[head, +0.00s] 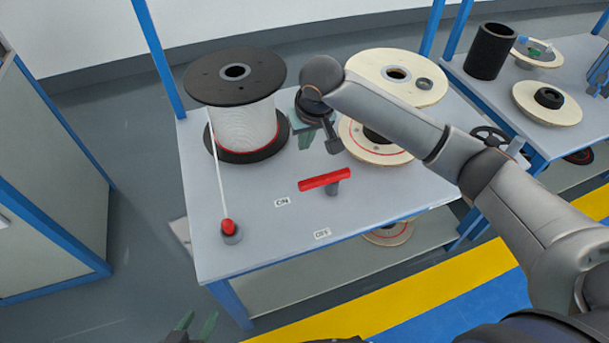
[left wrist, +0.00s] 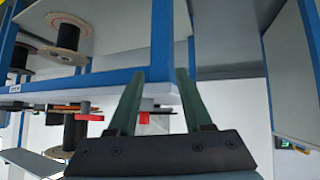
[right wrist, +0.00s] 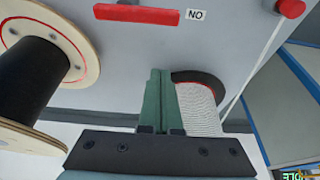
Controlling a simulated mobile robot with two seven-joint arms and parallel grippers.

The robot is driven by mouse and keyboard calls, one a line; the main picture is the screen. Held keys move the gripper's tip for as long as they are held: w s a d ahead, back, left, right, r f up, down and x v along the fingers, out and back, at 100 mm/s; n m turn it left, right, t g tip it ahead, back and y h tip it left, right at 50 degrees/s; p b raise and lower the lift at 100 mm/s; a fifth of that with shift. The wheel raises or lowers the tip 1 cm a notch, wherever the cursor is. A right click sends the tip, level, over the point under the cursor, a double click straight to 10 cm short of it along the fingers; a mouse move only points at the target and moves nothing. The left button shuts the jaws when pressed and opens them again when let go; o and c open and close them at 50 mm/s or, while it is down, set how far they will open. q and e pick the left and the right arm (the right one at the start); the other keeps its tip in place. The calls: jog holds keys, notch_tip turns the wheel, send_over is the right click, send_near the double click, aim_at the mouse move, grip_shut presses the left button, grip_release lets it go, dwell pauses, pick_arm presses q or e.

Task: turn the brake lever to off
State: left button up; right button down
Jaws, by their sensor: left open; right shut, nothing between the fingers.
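The brake lever (head: 325,180) is a red bar on a grey post on the grey table. Its left end lies near the ON label (head: 282,202). The OFF label (head: 322,234) lies nearer the table's front edge. In the right wrist view the lever (right wrist: 137,14) lies in line with the ON label (right wrist: 196,15), and my right gripper (right wrist: 160,72) is shut and empty. In the head view my right gripper (head: 304,136) is behind the lever, apart from it. My left gripper (head: 196,325) is open and empty, low in front of the table; its fingers also show in the left wrist view (left wrist: 160,74).
A black-flanged spool of white cable (head: 245,125) stands at the table's left, with cable running to a red-topped post (head: 229,230). A pale wooden spool (head: 365,142) stands right of my right gripper. The table's front area around the labels is clear.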

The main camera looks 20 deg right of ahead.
pick_arm(q)
jog(key=shift+w+a, duration=0.1)
jog(key=shift+w, duration=0.05)
pick_arm(e)
jog(key=b+x, duration=0.3)
jog(key=x, duration=0.6)
jog(key=shift+w+f, duration=0.15)
jog(key=shift+f, duration=0.2)
jog(key=shift+s+d+f, duration=0.1)
jog(key=shift+s+d, duration=0.05)
jog(key=shift+s, duration=0.95)
pick_arm(q)
jog(key=w+r+t, duration=0.4)
jog(key=w+r, duration=0.1)
jog(key=r, duration=0.2)
jog(key=shift+w+a+r+m+t+h, duration=0.2)
jog(key=shift+w+a+m+t+h, duration=0.1)
jog(key=shift+a+m+h, duration=0.1)
pick_arm(e)
jog(key=shift+s, duration=0.9)
